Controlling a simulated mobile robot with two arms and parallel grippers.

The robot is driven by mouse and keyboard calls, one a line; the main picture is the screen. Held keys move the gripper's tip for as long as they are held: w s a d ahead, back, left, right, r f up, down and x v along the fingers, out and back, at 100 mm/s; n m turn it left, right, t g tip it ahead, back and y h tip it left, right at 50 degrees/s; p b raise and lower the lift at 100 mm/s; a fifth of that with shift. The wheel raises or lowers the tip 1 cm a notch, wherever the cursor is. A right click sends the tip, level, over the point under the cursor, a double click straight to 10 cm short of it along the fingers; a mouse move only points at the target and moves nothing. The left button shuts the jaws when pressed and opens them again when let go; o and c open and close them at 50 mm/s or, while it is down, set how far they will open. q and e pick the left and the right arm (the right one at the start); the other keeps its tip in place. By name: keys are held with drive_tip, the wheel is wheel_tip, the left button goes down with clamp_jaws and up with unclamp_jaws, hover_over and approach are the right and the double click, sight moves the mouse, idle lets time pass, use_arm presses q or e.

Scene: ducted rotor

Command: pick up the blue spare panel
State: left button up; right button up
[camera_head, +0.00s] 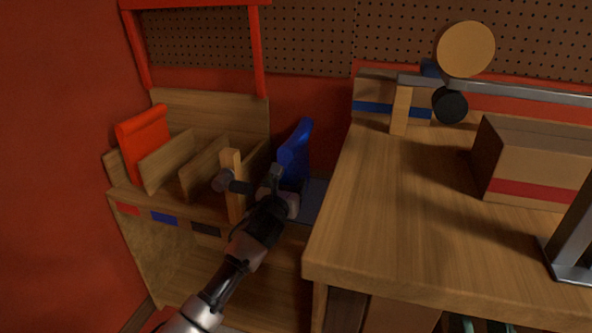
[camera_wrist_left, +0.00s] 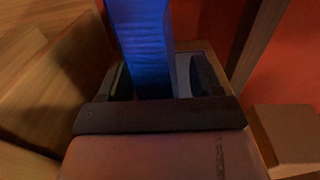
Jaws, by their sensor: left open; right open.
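The blue spare panel (camera_head: 295,152) stands upright and slightly tilted in the gap between the wooden rack and the workbench. My left gripper (camera_head: 277,176) reaches to its near side. In the left wrist view the blue panel (camera_wrist_left: 146,45) rises between the two open fingers of my left gripper (camera_wrist_left: 163,78), with a gap visible on the right side. Whether a finger touches it I cannot tell. The panel's lower part is hidden behind the gripper. My right gripper is not in view.
The slotted wooden rack (camera_head: 206,228) holds a red panel (camera_head: 145,138) at its left; a wooden post (camera_head: 233,190) stands close to my left gripper. The workbench (camera_head: 400,215) is close on the right, carrying a cardboard box (camera_head: 535,155). A pegboard (camera_head: 310,35) is behind.

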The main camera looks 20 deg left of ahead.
use_arm(q)
drive_tip(key=shift+w, duration=0.5)
drive_tip(key=shift+r, duration=0.1)
drive_tip(key=c, duration=1.2)
